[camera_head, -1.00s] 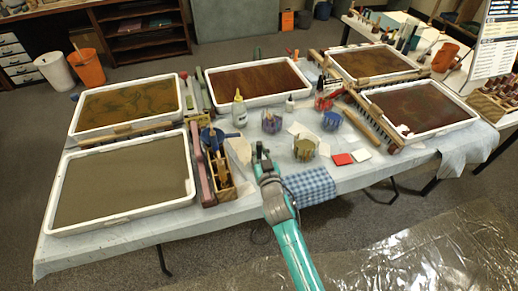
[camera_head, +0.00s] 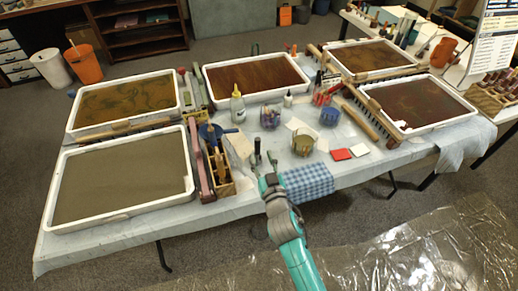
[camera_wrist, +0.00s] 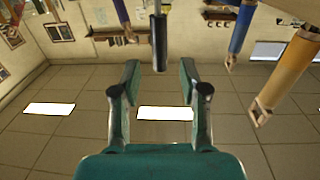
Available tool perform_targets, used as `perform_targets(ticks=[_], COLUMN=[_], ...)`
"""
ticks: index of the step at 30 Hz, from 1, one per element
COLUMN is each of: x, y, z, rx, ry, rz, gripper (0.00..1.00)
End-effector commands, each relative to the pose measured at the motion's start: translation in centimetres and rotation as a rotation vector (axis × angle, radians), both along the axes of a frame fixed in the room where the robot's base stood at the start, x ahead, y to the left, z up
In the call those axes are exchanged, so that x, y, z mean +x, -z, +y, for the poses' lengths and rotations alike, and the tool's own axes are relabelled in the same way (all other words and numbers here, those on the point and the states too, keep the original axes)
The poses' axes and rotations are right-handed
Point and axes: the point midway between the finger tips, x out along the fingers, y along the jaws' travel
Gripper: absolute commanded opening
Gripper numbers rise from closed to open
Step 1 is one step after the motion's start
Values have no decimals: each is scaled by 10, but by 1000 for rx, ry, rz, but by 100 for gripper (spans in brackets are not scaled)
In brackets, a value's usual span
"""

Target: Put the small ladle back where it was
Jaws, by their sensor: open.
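My gripper (camera_head: 265,151) is above the front middle of the table, near the checked cloth, with its two fingers apart. The wrist view shows the open fingers (camera_wrist: 160,80) with a black handle (camera_wrist: 159,42) lined up with the gap between them. The handle is not visibly gripped. I cannot tell whether it belongs to the small ladle, and no ladle bowl is clear in either view. A wooden rack (camera_head: 221,187) of tools stands left of my gripper, with a dark blue object (camera_head: 209,132) behind it.
The blue checked cloth (camera_head: 308,182) hangs at the table's front edge. White-rimmed trays surround the middle; a grey tray (camera_head: 120,180) is front left.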

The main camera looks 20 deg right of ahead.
Motion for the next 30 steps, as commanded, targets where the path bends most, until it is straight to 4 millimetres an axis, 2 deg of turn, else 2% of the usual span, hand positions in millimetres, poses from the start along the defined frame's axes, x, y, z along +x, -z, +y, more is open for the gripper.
perform_targets(ticks=[3,9,15,23,25,28,30], x=[-22,-46,-55,-57,-64,-86,-110], y=[1,1,0,1,5,17,28], z=[1,3,3,3,3,2,1], rx=[-2,-1,0,0,-1,-4,-7], ry=[0,0,0,0,-4,-16,-28], rz=[2,1,0,2,9,30,52], gripper=[44,44,44,44,44,44,44])
